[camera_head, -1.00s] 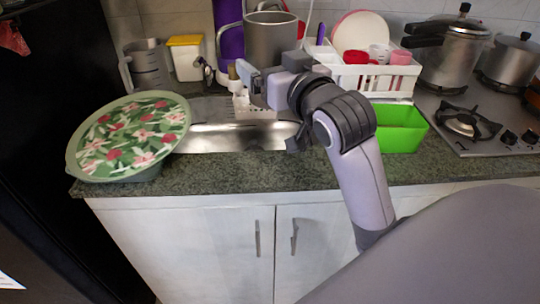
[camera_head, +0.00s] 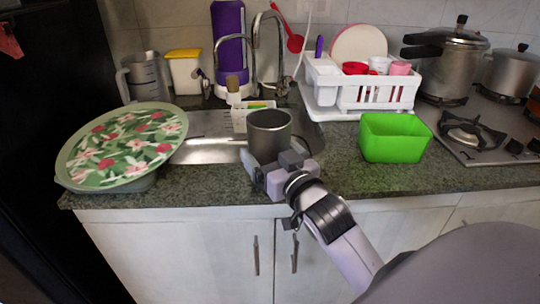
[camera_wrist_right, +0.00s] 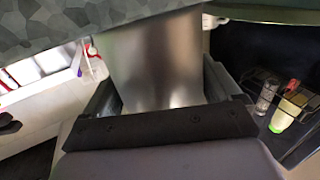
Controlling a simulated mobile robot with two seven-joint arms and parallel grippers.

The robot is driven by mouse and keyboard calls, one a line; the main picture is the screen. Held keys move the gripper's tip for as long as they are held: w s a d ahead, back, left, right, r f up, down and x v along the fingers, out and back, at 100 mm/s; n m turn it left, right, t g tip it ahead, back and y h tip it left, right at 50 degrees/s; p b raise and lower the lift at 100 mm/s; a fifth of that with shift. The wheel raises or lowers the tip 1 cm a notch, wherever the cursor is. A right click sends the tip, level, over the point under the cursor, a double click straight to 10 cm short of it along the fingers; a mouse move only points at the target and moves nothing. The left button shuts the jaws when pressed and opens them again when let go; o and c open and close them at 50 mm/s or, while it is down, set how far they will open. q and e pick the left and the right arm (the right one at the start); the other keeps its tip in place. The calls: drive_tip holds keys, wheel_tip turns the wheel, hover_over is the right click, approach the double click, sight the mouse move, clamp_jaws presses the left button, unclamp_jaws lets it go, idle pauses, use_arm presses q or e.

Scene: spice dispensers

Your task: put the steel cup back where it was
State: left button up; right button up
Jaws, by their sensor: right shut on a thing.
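The steel cup (camera_head: 270,131) is a grey metal cylinder, upright, with its dark opening facing up. My right gripper (camera_head: 279,168) is shut on it from the near side. In the head view the cup is in front of the sink, near the counter's front edge; whether its base touches anything is hidden by the gripper. In the right wrist view the cup (camera_wrist_right: 158,60) stands between the two fingers (camera_wrist_right: 160,95), with its lower part filling the gap. My left gripper is not in view.
A green bin (camera_head: 392,138) stands on the counter (camera_head: 350,182) to the right, with a white dish rack (camera_head: 375,95) behind it. The sink (camera_head: 205,150) and tap (camera_head: 255,55) are behind the cup. A floral-lidded bowl (camera_head: 120,150) stands at left. Counter between cup and bin is clear.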

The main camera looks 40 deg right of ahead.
drive_tip(key=shift+f, duration=0.15)
drive_tip(key=o, duration=1.2)
drive_tip(key=shift+c, duration=0.2)
